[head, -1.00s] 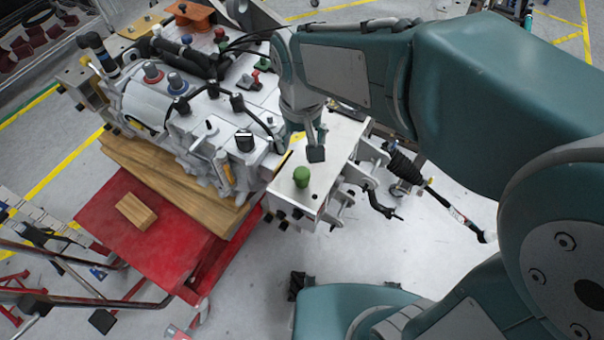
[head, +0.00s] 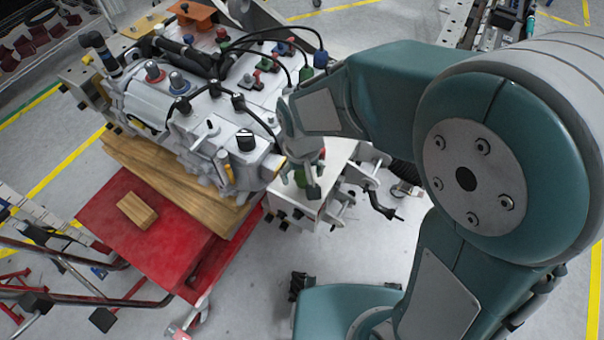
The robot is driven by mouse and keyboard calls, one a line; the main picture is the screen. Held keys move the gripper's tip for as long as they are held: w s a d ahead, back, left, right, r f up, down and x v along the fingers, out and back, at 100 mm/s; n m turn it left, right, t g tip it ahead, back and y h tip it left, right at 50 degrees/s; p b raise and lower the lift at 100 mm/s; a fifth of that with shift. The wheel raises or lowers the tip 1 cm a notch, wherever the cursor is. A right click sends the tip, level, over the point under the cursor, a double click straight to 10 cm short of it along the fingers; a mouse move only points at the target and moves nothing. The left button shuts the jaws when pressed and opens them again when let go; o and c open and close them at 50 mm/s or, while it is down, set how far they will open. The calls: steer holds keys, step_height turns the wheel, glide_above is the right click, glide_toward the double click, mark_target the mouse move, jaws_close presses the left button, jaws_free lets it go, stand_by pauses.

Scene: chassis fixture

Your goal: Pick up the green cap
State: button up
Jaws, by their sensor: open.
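The green cap (head: 300,178) stands on the light plate (head: 338,178) at the right end of the chassis fixture. It is partly hidden by my gripper (head: 299,184). My gripper is open and points down at the cap, with a dark fingertip in front and to the right of it. I cannot tell whether the fingers touch the cap.
The grey chassis fixture (head: 205,135), with knobs and black hoses, fills the space left of my gripper. A red table (head: 105,215) with a wooden block (head: 137,211) lies at lower left. Brackets and a black lever (head: 380,205) stick out at right.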

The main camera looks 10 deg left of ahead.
steer(key=c, duration=0.9)
steer(key=shift+r, duration=0.1)
steer(key=shift+r, duration=0.55)
steer(key=s+d+r, duration=0.6)
steer(key=s+r, duration=0.5)
steer(key=s, duration=0.1)
steer(key=shift+s+d+r, duration=0.2)
steer(key=shift+d+r, duration=0.15)
steer(key=shift+r, duration=0.05)
